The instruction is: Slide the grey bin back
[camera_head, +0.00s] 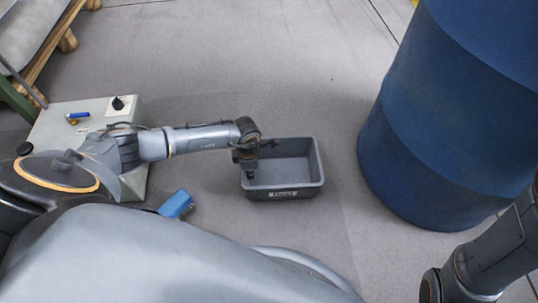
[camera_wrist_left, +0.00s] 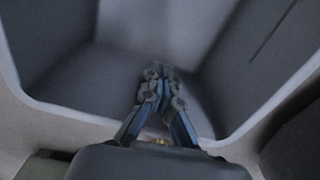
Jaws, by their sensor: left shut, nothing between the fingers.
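The grey bin (camera_head: 290,172) is an open, empty rectangular tub on the floor in the middle of the head view, with a light label on its near wall. My left gripper (camera_head: 250,174) is at the bin's left end, pointing down, with its tips inside the bin's outline. In the left wrist view the gripper (camera_wrist_left: 158,80) is shut and empty, with the bin's walls (camera_wrist_left: 75,75) around it. Whether the fingers touch the bin is hard to tell. My right arm shows at the lower right of the head view, but its gripper is not in sight.
A large blue barrel (camera_head: 455,110) stands to the right of the bin. A pale box (camera_head: 85,115) with a black knob and small items is at the left. A blue object (camera_head: 176,204) lies on the floor near my body. The floor (camera_head: 255,60) behind the bin is clear.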

